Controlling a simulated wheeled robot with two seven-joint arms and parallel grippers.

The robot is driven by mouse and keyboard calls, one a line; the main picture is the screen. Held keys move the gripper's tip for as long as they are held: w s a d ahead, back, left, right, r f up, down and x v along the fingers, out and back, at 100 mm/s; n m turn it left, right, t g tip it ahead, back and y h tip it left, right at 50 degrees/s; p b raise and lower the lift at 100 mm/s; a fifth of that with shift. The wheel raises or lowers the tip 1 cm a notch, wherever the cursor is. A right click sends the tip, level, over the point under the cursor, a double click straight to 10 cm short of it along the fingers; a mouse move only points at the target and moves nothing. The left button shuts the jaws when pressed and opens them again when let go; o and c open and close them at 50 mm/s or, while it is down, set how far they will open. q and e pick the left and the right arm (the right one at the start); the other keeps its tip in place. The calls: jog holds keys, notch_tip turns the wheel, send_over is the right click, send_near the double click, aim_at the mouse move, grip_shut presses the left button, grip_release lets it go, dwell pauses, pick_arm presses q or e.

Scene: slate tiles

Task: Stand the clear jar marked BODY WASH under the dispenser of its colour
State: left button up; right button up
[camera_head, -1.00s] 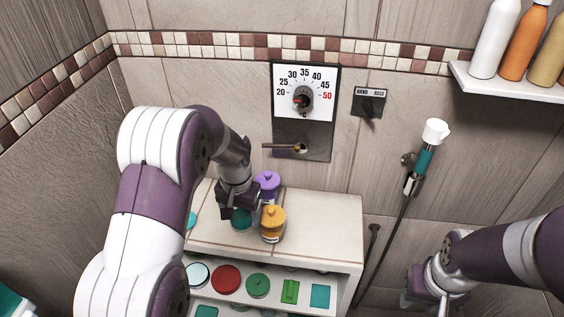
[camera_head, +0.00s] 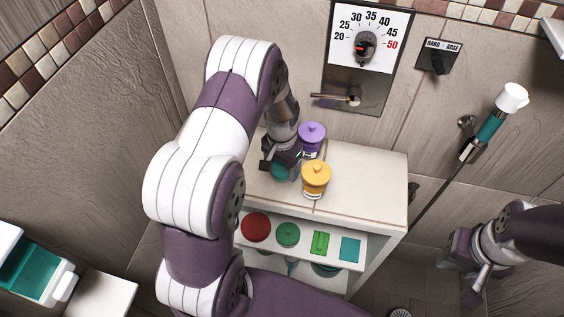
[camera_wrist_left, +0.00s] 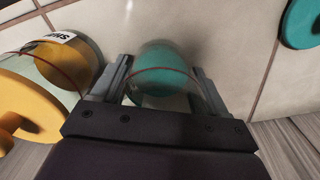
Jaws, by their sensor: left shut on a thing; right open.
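My left gripper (camera_head: 281,165) is shut on a clear jar with teal at one end (camera_wrist_left: 165,75), at the white bench top; the teal also shows below the fingers in the head view (camera_head: 281,173). No label is readable on this jar, and I cannot tell whether it touches the bench. A clear jar with a yellow lid (camera_head: 316,174) stands close to its right; its label is only partly visible in the wrist view (camera_wrist_left: 66,37). A purple-lidded jar (camera_head: 312,133) stands behind it. My right gripper (camera_head: 474,272) is open and empty at the right.
The bench (camera_head: 375,190) has free room on its right. Red and green items (camera_head: 288,235) lie on its lower shelf. A white box with a teal panel (camera_head: 35,270) is at lower left. A teal round thing (camera_wrist_left: 303,24) lies past my fingers. A thermostat panel (camera_head: 367,50) is behind.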

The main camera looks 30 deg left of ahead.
pick_arm(q)
jog(key=shift+d+f, duration=0.1)
jog(key=shift+f, duration=0.1)
jog(key=o, duration=0.9)
jog(key=shift+c, duration=0.2)
